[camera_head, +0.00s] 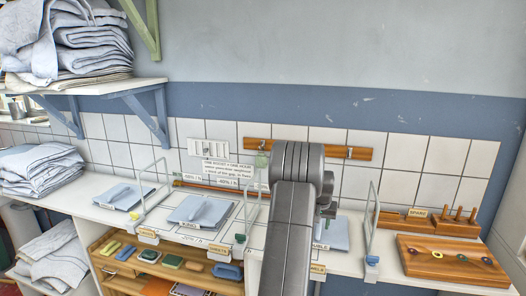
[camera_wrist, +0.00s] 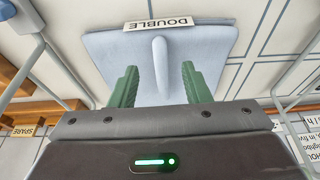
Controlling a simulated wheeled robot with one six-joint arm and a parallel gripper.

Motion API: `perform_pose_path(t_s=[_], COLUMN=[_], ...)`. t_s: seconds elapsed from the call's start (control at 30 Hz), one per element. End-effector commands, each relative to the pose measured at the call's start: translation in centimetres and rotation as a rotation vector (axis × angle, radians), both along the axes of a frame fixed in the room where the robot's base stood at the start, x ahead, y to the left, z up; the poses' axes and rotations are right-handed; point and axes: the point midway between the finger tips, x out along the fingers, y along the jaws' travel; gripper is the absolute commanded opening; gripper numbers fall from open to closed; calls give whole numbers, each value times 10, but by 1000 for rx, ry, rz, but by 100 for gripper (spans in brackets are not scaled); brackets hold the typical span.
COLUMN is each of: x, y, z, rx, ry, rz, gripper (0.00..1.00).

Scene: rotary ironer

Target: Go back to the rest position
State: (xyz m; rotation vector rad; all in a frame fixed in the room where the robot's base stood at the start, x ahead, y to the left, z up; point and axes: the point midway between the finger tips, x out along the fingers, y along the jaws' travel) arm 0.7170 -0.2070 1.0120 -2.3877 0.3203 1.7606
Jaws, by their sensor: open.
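My gripper (camera_wrist: 159,67) shows in the wrist view with its two green fingers spread apart. It is open and holds nothing. A light blue folded pad (camera_wrist: 108,52) with a raised ridge (camera_wrist: 160,62) lies in front of the fingers, by a label reading DOUBLE (camera_wrist: 158,23). The ridge appears between the fingers, with gaps on both sides; I cannot tell the depth. In the head view my grey arm reaches over the counter and hides the gripper. Part of the blue pad (camera_head: 336,235) shows right of the arm.
Thin upright frames (camera_head: 371,220) divide the white counter. Other blue pads (camera_head: 200,210) lie left of my arm. A wooden board (camera_head: 450,262) and pegged rack (camera_head: 458,226) stand right. Folded linen (camera_head: 42,170) is at left. Open space lies above the counter.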

Motion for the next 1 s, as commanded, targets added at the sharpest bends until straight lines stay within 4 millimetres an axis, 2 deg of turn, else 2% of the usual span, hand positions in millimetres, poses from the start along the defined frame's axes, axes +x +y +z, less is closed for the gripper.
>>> perform_pose_path(t_s=[0.1,0.3,0.8,1.0], x=[-15,-30,-34,-38], y=[4,8,10,20], z=[-2,-1,0,2], rx=[0,0,1,5], ry=[0,0,0,7], rz=[0,0,1,22], gripper=[43,43,43,43])
